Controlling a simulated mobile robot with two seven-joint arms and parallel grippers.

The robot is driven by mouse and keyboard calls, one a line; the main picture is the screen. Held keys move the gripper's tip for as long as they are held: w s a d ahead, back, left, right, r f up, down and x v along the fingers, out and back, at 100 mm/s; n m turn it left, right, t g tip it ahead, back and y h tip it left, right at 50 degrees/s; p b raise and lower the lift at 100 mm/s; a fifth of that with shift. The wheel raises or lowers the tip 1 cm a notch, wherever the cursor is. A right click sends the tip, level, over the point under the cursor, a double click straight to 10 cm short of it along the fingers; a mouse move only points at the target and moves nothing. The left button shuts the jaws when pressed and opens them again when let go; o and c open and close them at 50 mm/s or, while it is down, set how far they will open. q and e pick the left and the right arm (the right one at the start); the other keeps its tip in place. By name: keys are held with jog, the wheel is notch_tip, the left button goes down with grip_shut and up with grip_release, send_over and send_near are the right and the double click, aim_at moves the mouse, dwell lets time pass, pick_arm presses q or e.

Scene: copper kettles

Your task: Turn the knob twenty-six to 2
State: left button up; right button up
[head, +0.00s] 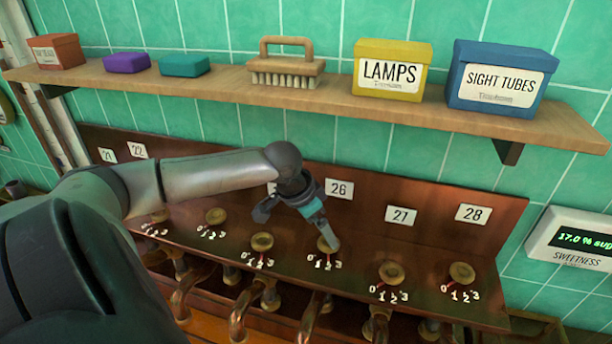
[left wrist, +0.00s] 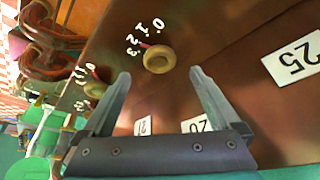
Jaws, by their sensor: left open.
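Knob twenty-six (head: 328,243) is a round brass knob on the wooden ledge below the label 26 (head: 339,189). A scale from 0 to 3 is marked in front of it. My left gripper (head: 334,242) is at this knob in the head view and partly covers it. In the left wrist view, my open left gripper (left wrist: 160,73) has the brass knob (left wrist: 158,60) between and just beyond its fingertips; I cannot tell whether they touch it. Its small red pointer appears to point near the 2. My right gripper is not in view.
Similar knobs stand on both sides, including one under 25 (head: 262,242) and one under 27 (head: 390,272). Copper pipes (head: 247,305) run below the ledge. A shelf (head: 330,102) with boxes and a brush (head: 286,65) hangs above. A sweetness display (head: 575,240) is at right.

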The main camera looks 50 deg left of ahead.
pick_arm(q)
jog(key=d+v, duration=0.1)
jog(key=v, duration=0.9)
jog(key=shift+a, duration=0.45)
jog(key=shift+r, duration=0.1)
jog(key=shift+s, duration=0.15)
dwell(0.7)
